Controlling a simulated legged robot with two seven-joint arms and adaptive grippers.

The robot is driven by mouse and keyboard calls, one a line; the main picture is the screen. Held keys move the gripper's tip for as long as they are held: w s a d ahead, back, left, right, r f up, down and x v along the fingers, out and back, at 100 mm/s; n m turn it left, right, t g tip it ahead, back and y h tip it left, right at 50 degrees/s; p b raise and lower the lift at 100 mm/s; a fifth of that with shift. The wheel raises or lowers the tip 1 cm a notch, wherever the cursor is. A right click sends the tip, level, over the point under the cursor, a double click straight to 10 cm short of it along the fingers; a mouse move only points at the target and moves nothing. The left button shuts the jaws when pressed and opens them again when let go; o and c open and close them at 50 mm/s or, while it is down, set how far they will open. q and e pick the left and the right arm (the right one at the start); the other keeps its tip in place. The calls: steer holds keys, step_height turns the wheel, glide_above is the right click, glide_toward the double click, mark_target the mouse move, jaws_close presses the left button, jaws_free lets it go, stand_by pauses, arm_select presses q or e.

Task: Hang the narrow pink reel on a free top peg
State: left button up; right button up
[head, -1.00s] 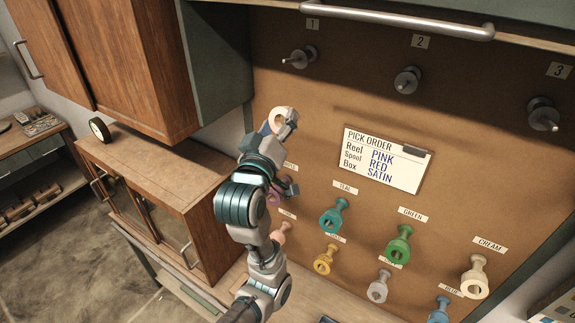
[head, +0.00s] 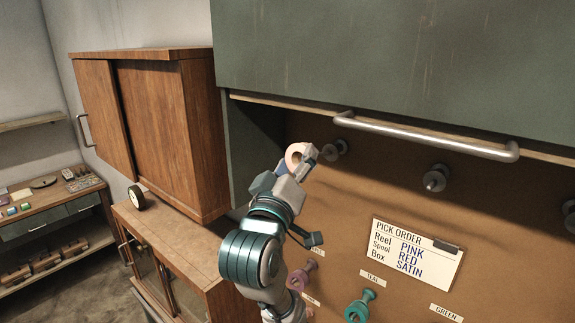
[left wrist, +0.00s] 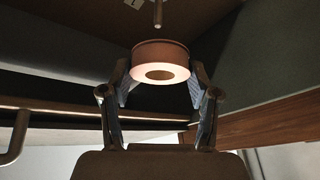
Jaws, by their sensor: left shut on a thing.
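The narrow pink reel (head: 295,154) is held in my left gripper (head: 293,168), in front of the upper left of the pegboard. In the left wrist view the pink reel (left wrist: 160,66) sits between both fingers (left wrist: 160,90), its round hole showing. A bare top peg (head: 334,150) is just right of the reel in the head view; I cannot tell whether they touch. A peg tip (left wrist: 158,14) shows beyond the reel in the wrist view. A second bare top peg (head: 436,178) is further right, and a third (head: 569,215) is cut by the right edge. My right gripper is not in view.
A metal handle bar (head: 425,137) runs along the cabinet edge above the pegs. The pick order card (head: 418,254) hangs below them. Purple (head: 301,276) and teal (head: 360,305) spools hang lower. A wooden cabinet (head: 150,130) stands left.

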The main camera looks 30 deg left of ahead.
arm_select(q)
steer(key=shift+w+d+f, duration=0.1)
steer(key=shift+w+d, duration=0.25)
steer(key=shift+w, duration=0.3)
steer(key=shift+w+d+f, duration=0.1)
steer(key=shift+w+d, duration=0.2)
steer(key=shift+w, duration=0.3)
steer(key=w, duration=0.2)
steer(key=w+f, duration=0.1)
steer(key=w, duration=0.2)
steer(key=shift+a+f, duration=0.1)
steer(key=shift+f, duration=0.1)
steer(key=shift+w+d+f, duration=0.25)
steer(key=shift+w+d, duration=0.1)
steer(key=shift+w, duration=0.2)
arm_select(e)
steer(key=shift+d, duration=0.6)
arm_select(q)
steer(key=shift+a, duration=0.2)
steer(key=o, duration=1.1)
steer(key=shift+d, duration=0.1)
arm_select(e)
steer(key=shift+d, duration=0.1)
